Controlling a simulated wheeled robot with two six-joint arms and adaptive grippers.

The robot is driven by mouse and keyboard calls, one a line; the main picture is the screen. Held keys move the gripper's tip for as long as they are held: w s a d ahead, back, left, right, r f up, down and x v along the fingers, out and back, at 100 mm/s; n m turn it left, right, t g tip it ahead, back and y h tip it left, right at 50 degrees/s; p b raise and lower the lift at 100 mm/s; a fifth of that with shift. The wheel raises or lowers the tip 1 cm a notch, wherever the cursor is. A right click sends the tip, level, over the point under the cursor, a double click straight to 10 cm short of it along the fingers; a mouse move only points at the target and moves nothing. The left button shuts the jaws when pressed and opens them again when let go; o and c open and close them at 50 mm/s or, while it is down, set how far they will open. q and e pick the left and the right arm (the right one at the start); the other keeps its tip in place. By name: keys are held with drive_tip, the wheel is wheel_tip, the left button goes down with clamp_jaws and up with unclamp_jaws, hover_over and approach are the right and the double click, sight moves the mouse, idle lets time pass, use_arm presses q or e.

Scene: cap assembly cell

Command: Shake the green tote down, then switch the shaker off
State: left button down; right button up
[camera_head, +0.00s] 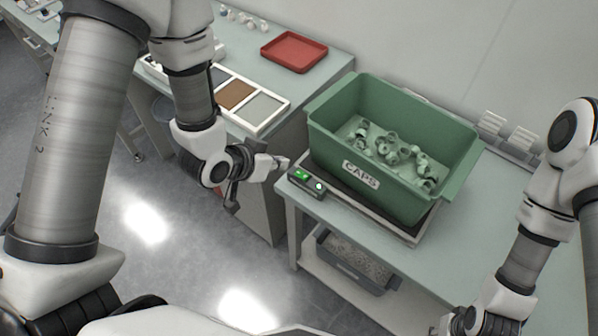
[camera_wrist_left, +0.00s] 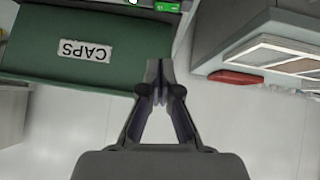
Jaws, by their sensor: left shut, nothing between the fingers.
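The green tote (camera_head: 345,160) marked CAPS stands upright on the shaker plate (camera_head: 405,235), on the right-hand bench. Several pale caps (camera_head: 390,150) lie loosely heaped inside it. The shaker's switch box (camera_head: 307,184) sits at the plate's left front corner, with a green lit button and a small round white-green light. My left gripper (camera_head: 281,162) is shut and empty, just left of the switch box and apart from it. In the left wrist view its fingers (camera_wrist_left: 158,75) are together, beside the tote's wall (camera_wrist_left: 60,25). My right arm is at the right; its gripper is not visible.
A grey bin (camera_head: 355,265) is on the shelf under the bench. On the left bench are a red tray (camera_head: 294,52) and a divided white tray (camera_head: 262,110). The wall stands close behind the tote. Floor is clear in front of the benches.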

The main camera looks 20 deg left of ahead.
use_arm(q)
drive_tip(key=p, duration=0.1)
hover_over(307, 174)
drive_tip(key=s+a, duration=0.2)
drive_tip(key=s, duration=0.1)
wheel_tip(307, 174, down, 5)
drive_tip(key=f, duration=0.1)
drive_tip(key=f+p, duration=0.1)
drive_tip(key=f, duration=0.2)
drive_tip(key=shift+w+d, duration=0.35)
drive_tip(key=shift+w, duration=0.05)
drive_tip(key=shift+f, duration=0.5)
